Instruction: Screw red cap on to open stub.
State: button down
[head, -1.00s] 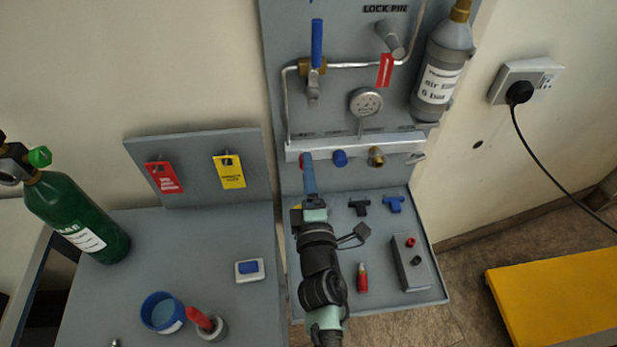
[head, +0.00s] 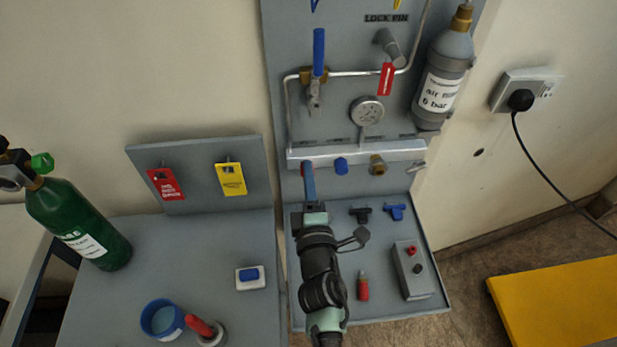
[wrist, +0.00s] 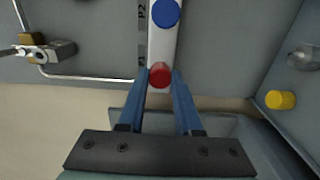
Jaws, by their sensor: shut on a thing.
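The red cap (wrist: 160,74) sits at the P1 end of the pale manifold bar (head: 395,150). In the head view only a sliver of it shows at the bar's left end, behind the fingers. My gripper (wrist: 160,80) has its two blue fingers closed on the sides of the red cap. The blue cap (head: 341,166) is beside it at P2 and also shows in the wrist view (wrist: 165,13). A bare brass stub (head: 377,165) is farther right on the bar. The stub behind the red cap is hidden, so I cannot tell how far on it is.
A gauge (head: 366,110), a blue-handled valve (head: 318,55) and a grey air cylinder (head: 440,95) are on the panel above. Below are black and blue fittings (head: 395,211), a red-capped tube (head: 363,288) and a grey block (head: 412,272) on the shelf.

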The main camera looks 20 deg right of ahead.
jog(key=m, duration=0.3)
jog(key=shift+m, duration=0.3)
jog(key=m+p, duration=0.1)
jog(key=m, duration=0.2)
jog(key=m+p, duration=0.1)
jog(key=m, duration=0.2)
jog(key=shift+m, duration=0.4)
jog(key=shift+r, duration=0.1)
